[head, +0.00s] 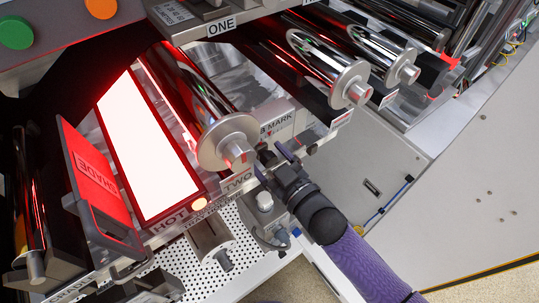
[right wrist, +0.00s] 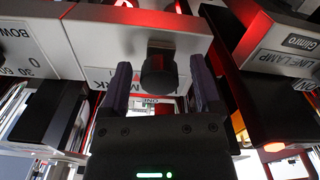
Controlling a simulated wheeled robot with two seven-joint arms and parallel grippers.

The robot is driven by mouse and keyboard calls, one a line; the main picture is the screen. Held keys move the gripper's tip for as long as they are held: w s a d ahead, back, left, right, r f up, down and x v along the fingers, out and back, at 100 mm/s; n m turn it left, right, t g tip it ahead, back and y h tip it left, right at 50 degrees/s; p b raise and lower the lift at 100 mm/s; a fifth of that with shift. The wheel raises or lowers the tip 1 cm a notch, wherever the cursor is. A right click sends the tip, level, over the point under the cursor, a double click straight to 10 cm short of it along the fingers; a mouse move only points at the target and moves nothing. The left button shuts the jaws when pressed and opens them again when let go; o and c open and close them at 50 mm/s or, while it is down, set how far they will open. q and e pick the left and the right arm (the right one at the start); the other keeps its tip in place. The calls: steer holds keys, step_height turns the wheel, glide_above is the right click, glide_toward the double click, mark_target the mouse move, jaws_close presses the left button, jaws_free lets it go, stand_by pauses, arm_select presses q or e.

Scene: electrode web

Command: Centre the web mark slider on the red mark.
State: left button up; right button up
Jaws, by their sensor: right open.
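The web mark label (head: 277,122), partly readable as "B MARK", sits on the grey machine front beside the roller end labelled TWO. My right gripper (head: 274,161) is in front of this panel, reaching in from the lower right. In the right wrist view a dark round knob (right wrist: 158,72), seemingly the slider's, stands between the two open fingers (right wrist: 161,88), with a gap visible on both sides. My left gripper is not in view.
A bright lit panel (head: 150,150) marked HOT lies left of the gripper. Metal rollers (head: 190,90) with protruding ends stand above and left. A red plate (head: 93,170) stands at far left. A dark lamp housing (right wrist: 270,80) is close right in the wrist view.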

steer(key=shift+w, duration=0.15)
jaws_close()
stand_by(1.4)
